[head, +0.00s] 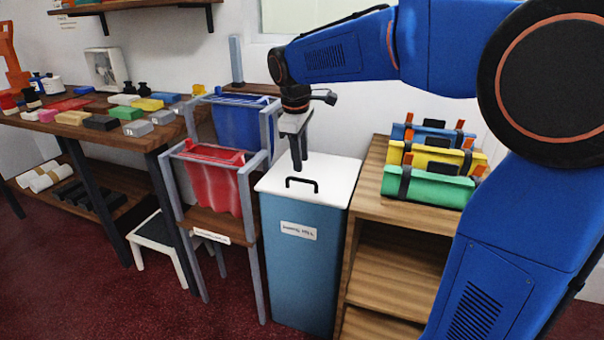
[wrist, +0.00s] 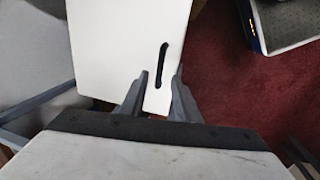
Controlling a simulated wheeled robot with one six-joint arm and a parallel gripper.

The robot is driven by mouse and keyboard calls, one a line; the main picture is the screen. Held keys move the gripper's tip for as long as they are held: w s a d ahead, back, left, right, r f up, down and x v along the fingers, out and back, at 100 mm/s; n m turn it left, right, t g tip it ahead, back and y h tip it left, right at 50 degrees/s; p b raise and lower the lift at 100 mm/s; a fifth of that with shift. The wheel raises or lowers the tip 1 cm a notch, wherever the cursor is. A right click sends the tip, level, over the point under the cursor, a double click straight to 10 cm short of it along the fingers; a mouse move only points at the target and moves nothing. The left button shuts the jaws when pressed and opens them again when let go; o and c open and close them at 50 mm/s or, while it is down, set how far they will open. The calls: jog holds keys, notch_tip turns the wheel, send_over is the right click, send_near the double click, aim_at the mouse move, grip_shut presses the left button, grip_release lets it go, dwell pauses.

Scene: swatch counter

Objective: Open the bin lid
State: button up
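The bin (head: 293,270) is a tall blue box with a white label on its front. Its white lid (head: 325,175) lies flat and closed on top. A black bar handle (head: 301,181) stands on the lid, and it also shows in the wrist view (wrist: 161,66). My gripper (head: 299,168) points down over the lid, close to the handle. In the wrist view my two grey fingers (wrist: 161,76) are apart with nothing gripped. The handle's near end appears between the fingertips there. I cannot tell whether the tips are level with the handle.
A grey rack with red cloth (head: 213,185) and blue cloth (head: 240,125) stands close on the bin's left. A wooden shelf (head: 400,215) with green, yellow and blue rolls is close on its right. A white wall is behind. Red carpet (head: 90,280) lies open in front.

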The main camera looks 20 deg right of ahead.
aim_at(302, 179)
jog(key=shift+w+d+f, duration=0.1)
jog(key=shift+w+f, duration=0.05)
jog(key=shift+f, duration=0.85)
jog(key=shift+w+d+f, duration=0.15)
jog(key=shift+w+f, duration=0.05)
jog(key=shift+f, duration=0.8)
jog(key=shift+w+d+f, duration=0.1)
jog(key=shift+w+f, duration=0.05)
jog(key=shift+f, duration=0.85)
grip_shut()
